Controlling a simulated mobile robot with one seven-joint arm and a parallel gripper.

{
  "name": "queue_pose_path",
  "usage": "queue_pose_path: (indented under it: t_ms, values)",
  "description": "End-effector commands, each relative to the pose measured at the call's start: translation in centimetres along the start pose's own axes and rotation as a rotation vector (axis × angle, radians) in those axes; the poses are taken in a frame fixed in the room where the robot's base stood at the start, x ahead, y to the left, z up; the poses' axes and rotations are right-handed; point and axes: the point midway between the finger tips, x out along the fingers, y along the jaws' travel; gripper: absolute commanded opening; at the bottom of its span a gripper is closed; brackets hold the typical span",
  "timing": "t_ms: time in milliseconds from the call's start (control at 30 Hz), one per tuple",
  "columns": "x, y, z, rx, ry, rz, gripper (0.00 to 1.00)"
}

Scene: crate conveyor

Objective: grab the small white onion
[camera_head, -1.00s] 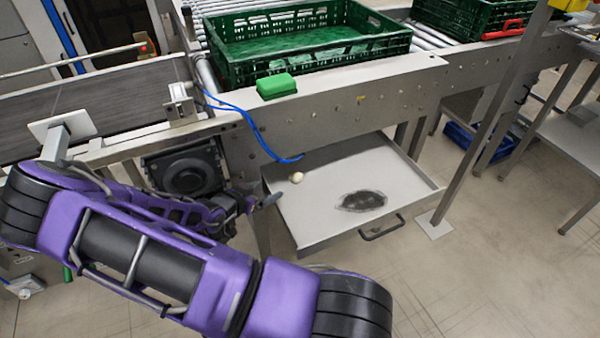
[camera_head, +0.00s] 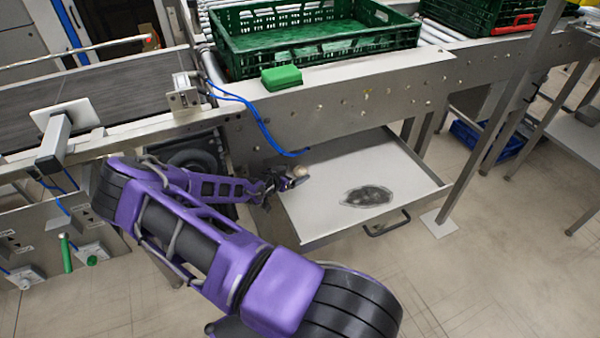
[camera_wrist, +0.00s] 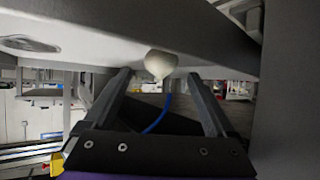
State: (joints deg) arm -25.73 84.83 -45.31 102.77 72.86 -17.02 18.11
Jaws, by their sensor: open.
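The small white onion (camera_head: 301,171) is in the open metal drawer (camera_head: 345,220), near its back left side. In the wrist view the onion (camera_wrist: 160,64) is pale and round with a pointed end. My gripper (camera_head: 291,182) reaches over the left side of the drawer, right beside the onion. In the wrist view my gripper (camera_wrist: 160,77) is open, and the onion lies centred at the fingertips, in the gap or just beyond it. Contact with either finger cannot be made out. The fingers partly hide the onion in the head view.
A dark patch (camera_head: 368,196) marks the drawer floor, and the drawer handle (camera_head: 387,224) is at the front. A blue cable (camera_head: 262,125) hangs above the drawer's back left. The metal conveyor frame (camera_head: 345,100) overhangs the back, carrying a green crate (camera_head: 315,60).

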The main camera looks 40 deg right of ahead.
Motion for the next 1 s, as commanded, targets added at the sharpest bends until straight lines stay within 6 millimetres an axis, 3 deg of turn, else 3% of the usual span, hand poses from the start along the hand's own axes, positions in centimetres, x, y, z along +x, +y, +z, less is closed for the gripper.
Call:
queue_pose_path:
  t_ms: [200, 467, 900, 1000]
  values:
    - [2.9, 0.0, -0.1, 0.0, 0.001, 0.0, 0.9]
    - [3.1, 0.0, -0.1, 0.0, 0.0, 0.0, 0.9]
    - [3.1, 0.0, -0.1, 0.0, 0.0, 0.0, 0.13]
    - [3.1, 0.0, -0.1, 0.0, 0.001, -0.001, 0.0]
